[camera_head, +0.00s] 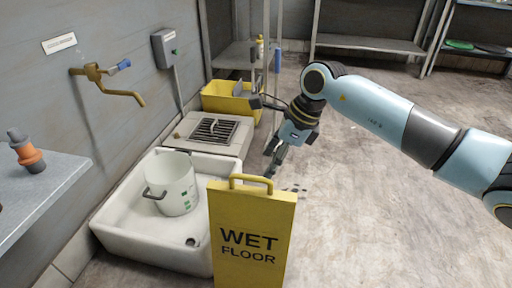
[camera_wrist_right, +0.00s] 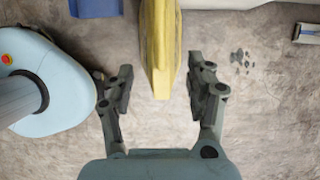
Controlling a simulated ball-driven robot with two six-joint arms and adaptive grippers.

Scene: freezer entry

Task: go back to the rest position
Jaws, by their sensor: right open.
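My right gripper (camera_head: 275,158) hangs at the end of my blue and grey right arm, just behind the top of the yellow wet floor sign (camera_head: 250,222). In the right wrist view the gripper (camera_wrist_right: 158,88) is open, with its two fingers apart and nothing held. The yellow sign (camera_wrist_right: 160,45) shows there edge-on, beyond and between the fingertips. The sign stands upright with a handle on top. My left gripper is in neither view.
A white sink (camera_head: 125,225) with a white bucket (camera_head: 172,183) stands left of the sign. A drain grate (camera_head: 214,130) and a yellow mop bucket (camera_head: 232,99) lie behind it. A metal shelf (camera_head: 40,190) is at the left. Open floor (camera_head: 385,220) lies to the right.

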